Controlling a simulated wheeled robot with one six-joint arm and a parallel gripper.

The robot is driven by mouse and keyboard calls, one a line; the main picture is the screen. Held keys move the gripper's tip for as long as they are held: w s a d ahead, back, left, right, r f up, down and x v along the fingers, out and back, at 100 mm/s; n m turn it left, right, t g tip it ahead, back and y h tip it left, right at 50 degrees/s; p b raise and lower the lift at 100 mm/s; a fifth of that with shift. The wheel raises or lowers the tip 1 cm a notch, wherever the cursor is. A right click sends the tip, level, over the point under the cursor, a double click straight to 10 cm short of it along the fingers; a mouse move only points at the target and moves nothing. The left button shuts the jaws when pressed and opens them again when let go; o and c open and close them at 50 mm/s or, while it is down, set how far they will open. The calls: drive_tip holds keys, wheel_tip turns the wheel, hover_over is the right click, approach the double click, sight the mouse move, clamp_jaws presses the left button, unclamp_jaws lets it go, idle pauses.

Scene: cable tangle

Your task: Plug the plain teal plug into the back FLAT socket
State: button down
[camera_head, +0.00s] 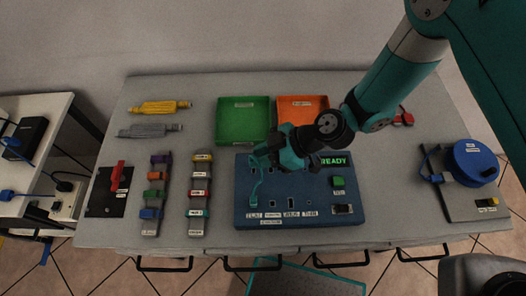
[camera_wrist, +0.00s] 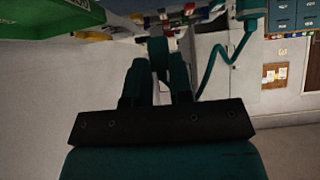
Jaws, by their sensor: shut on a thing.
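My gripper (camera_head: 270,154) is above the back left part of the blue socket board (camera_head: 310,220). In the wrist view its two fingers (camera_wrist: 158,84) are closed around a teal plug (camera_wrist: 158,50). A teal cable (camera_wrist: 221,78) shows to the right of the fingers there. In the head view a teal cable (camera_head: 254,188) hangs in a curve over the board's left side. The front label row (camera_head: 281,215) seems to begin with FLAT. My gripper and arm hide much of the board's back row, so I cannot make out the back FLAT socket.
The board has a green READY display (camera_head: 334,161) and a green button (camera_head: 338,182). Behind it stand a green tray (camera_head: 243,118) and an orange tray (camera_head: 302,106). Two power strips (camera_head: 198,198) (camera_head: 154,198) lie left. A blue cable reel (camera_head: 476,162) stands right.

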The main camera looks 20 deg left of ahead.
sight(264, 171)
drive_tip(key=shift+f+b, duration=0.4)
drive_tip(key=shift+f, duration=0.55)
drive_tip(key=shift+r, duration=0.1)
drive_tip(key=shift+b, duration=0.4)
drive_tip(key=shift+f+b, duration=0.95)
drive_tip(key=shift+b, duration=0.05)
drive_tip(key=shift+d+f+b, duration=0.15)
drive_tip(key=shift+f+b, duration=0.1)
drive_tip(key=shift+b, duration=0.05)
